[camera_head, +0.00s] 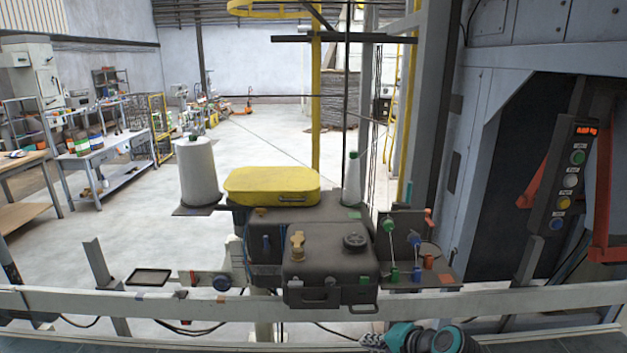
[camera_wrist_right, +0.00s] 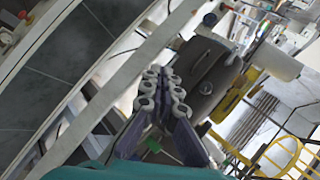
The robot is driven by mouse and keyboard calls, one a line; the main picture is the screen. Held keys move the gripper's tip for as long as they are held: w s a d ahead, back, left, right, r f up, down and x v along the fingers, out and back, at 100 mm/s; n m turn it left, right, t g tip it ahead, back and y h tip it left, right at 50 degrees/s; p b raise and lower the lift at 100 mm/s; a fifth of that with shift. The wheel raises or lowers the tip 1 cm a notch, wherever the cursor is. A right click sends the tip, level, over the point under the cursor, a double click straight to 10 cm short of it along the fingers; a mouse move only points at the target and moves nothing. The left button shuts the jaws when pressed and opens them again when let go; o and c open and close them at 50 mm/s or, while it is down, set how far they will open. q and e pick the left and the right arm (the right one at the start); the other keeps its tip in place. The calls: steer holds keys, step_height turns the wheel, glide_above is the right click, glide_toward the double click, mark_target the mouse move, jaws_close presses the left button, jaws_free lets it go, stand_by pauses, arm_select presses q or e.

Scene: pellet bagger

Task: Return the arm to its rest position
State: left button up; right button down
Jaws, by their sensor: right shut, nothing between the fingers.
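My right gripper (camera_head: 372,341) is at the bottom edge of the head view, right of centre, with a teal wrist behind it. In the right wrist view its two grey-pad fingers (camera_wrist_right: 163,78) lie close together, shut and empty. In the head view it is on the near side of the pale rail (camera_head: 180,303), below the dark machine. It appears apart from the machine, touching nothing I can make out. Most of my right arm is out of view. My left gripper is not in view.
Beyond the rail stands a dark sewing-type machine (camera_head: 330,265) with a yellow case (camera_head: 271,186) and a white thread cone (camera_head: 198,172). A button panel (camera_head: 567,185) hangs on the right. A blue-grey frame (camera_head: 480,150) stands beside it. Open floor (camera_head: 130,235) lies left.

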steer(key=s+d+f+n+h+b, duration=0.2)
steer(key=s+f+n, duration=0.1)
steer(key=s, duration=0.6)
steer(key=s+d+f+n+h+b, duration=0.2)
steer(key=s+f+n+h, duration=0.1)
steer(key=s, duration=0.6)
steer(key=f+n, duration=0.1)
steer(key=n, duration=0.1)
steer(key=shift+s+f+n+g+h, duration=0.25)
steer(key=shift+s+n+g+h, duration=0.05)
steer(key=shift+n+g, duration=0.1)
stand_by(0.6)
